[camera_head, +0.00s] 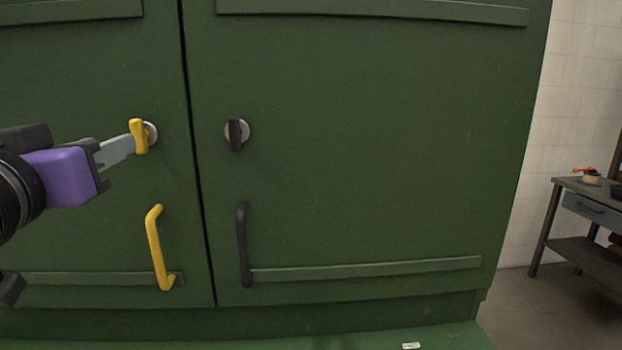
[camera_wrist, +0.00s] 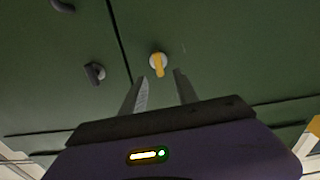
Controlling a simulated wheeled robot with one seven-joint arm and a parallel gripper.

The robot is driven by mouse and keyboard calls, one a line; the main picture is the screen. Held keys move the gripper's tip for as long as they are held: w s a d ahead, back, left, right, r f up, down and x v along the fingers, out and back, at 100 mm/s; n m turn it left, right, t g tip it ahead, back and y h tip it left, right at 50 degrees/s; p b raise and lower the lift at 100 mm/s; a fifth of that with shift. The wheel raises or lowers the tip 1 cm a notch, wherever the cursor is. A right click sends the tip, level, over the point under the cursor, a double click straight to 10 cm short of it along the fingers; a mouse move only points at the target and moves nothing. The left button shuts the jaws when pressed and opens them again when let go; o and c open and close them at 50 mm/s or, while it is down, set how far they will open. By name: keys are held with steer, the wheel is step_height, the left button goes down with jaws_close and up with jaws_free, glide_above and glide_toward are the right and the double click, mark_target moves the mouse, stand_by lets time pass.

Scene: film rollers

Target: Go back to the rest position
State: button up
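My gripper (camera_head: 128,143) reaches in from the left, with its grey fingers ending at the yellow latch knob (camera_head: 139,136) on the left door of the green cabinet (camera_head: 360,190). In the wrist view my gripper (camera_wrist: 160,78) has its two fingers spread apart. The yellow knob (camera_wrist: 158,64) shows between and just beyond the fingertips, with gaps on both sides. I see nothing held. The yellow knob stands about upright. Contact with it cannot be told.
A yellow handle (camera_head: 158,248) sits below the yellow knob. The right door has a black knob (camera_head: 236,133) and a black handle (camera_head: 243,244). Both doors look shut. A workbench (camera_head: 570,186) stands at the far right. A small white label (camera_head: 411,345) lies on the green base.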

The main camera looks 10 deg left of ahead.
step_height(320, 180, up, 5)
steer(key=s+a+n+t+y, duration=0.1)
steer(key=s+a+n+y, duration=0.1)
steer(key=s+y, duration=0.15)
steer(key=d+f+n+y, duration=0.1)
steer(key=d+f+y, duration=0.1)
steer(key=d+f, duration=0.5)
steer(key=d+f+n+g+y, duration=0.1)
steer(key=d+f+n, duration=0.15)
steer(key=f, duration=0.75)
steer(key=d+f+n+y, duration=0.1)
steer(key=d+f+y, duration=0.1)
steer(key=d+f, duration=0.55)
steer(key=s+d+f+m+t+h+p, duration=0.1)
steer(key=s+d+f+m+h, duration=0.1)
steer(key=s+d+f, duration=0.35)
steer(key=s+d+f+m+h, duration=0.1)
steer(key=s+d+f+h, duration=0.1)
steer(key=d+f, duration=0.7)
steer(key=s+d+f+m+g+h, duration=0.2)
steer(key=s+d+f+m+h, duration=0.1)
steer(key=s+d, duration=0.7)
steer(key=s+d+f+m+g+h+p, duration=0.1)
steer(key=s+d+f+m+h, duration=0.3)
steer(key=s+d, duration=0.7)
steer(key=shift+s+d+f+g+h, duration=0.2)
steer(key=shift+d+g+h, duration=0.25)
steer(key=shift+h, duration=0.5)
